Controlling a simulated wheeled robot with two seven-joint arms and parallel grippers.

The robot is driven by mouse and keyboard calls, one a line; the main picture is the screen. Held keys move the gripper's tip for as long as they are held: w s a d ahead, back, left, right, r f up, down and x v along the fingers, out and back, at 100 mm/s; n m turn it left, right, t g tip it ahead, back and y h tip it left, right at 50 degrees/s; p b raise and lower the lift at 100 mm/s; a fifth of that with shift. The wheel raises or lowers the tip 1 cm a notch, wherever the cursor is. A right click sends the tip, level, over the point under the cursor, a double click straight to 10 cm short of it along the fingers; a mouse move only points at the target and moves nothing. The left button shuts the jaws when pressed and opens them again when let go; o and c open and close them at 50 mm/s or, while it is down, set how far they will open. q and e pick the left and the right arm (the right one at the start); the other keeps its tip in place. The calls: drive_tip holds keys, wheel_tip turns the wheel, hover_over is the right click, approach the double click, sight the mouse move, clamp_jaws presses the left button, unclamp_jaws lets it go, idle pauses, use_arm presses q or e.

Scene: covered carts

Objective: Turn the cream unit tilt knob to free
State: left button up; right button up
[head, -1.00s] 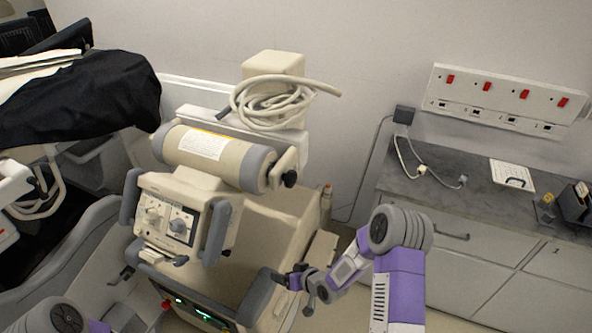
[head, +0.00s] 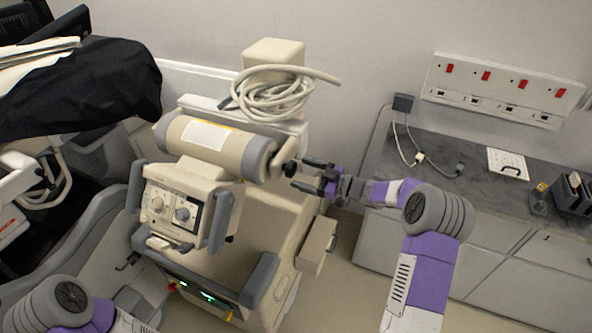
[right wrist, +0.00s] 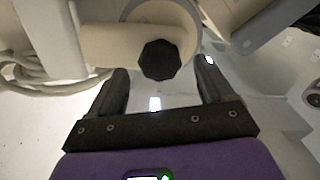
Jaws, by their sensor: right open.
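The cream unit (head: 185,215) stands in the middle of the head view, with a thick horizontal cylinder on top. The black tilt knob (head: 290,168) sticks out from the right end of that cylinder. In the right wrist view the knob (right wrist: 160,60) is a faceted black disc seen face-on. My right gripper (head: 304,174) is open and empty, just right of the knob. In the right wrist view its fingers (right wrist: 163,74) are spread to either side of the knob, which appears just beyond the tips. I see no contact. My left gripper is out of view.
A coiled pale hose (head: 272,95) lies on the unit behind the cylinder. A small side box (head: 317,245) juts out below my right forearm. A grey counter (head: 450,170) runs along the right wall. A black-covered cart (head: 85,90) stands at the left.

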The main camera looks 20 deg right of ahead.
sight(295, 170)
drive_tip(key=shift+x, duration=1.55)
drive_tip(key=shift+c, duration=0.5)
drive_tip(key=c, duration=0.9)
